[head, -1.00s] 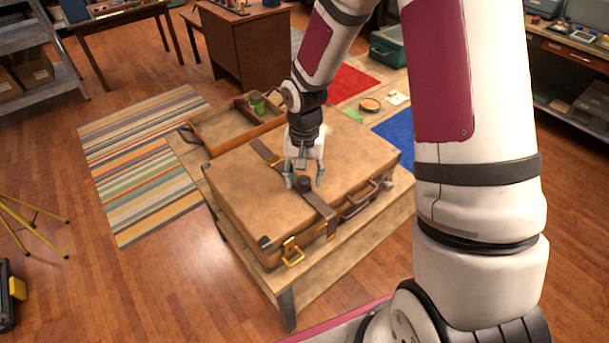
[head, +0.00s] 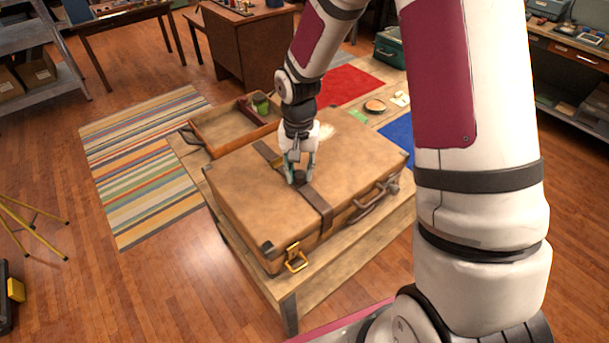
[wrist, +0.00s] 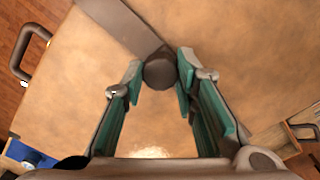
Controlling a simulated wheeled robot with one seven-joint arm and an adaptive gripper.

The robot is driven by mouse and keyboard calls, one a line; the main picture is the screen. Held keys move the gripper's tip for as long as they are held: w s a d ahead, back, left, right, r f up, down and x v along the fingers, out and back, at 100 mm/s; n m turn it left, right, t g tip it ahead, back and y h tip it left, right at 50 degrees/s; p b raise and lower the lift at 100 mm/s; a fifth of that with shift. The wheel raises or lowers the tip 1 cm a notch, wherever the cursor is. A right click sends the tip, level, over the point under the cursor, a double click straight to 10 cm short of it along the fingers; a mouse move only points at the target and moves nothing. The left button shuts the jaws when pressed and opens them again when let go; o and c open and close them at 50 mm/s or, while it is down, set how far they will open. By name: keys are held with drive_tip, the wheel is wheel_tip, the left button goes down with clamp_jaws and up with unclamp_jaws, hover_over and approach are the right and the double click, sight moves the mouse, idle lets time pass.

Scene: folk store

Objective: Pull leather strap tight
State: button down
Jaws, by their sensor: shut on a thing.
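The leather strap (head: 317,208) is dark brown and lies across the top of a tan suitcase (head: 235,198). A dark round knob (wrist: 160,73) sits at the end of the strap's front part, which runs up and left in the wrist view. My gripper (head: 298,178) points down over the middle of the lid. Its teal-padded fingers are shut on the knob, one on each side. A back piece of strap (head: 266,152) shows behind my gripper. My fingers partly hide the strap between the two pieces.
The suitcase rests on a wooden table (head: 308,291) and has a gold clasp (head: 296,257) and a handle (head: 374,200) at its front. An open wooden tray (head: 222,128) stands behind it, left. A tan dish (head: 375,106) lies at the back right.

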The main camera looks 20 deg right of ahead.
drive_tip(key=shift+w+a, duration=0.1)
drive_tip(key=shift+w, duration=0.15)
drive_tip(key=c, duration=1.2)
unclamp_jaws()
drive_tip(key=shift+c, duration=0.2)
wheel_tip(320, 180, up, 12)
drive_tip(key=s+d+r+n+t, duration=0.1)
drive_tip(key=s+r+n+t, duration=0.15)
drive_tip(key=s+r, duration=0.8)
drive_tip(key=s+r+n+t, duration=0.3)
drive_tip(key=s+r, duration=0.3)
drive_tip(key=s, duration=0.5)
drive_tip(key=shift+s+d, duration=0.15)
drive_tip(key=shift+s, duration=0.2)
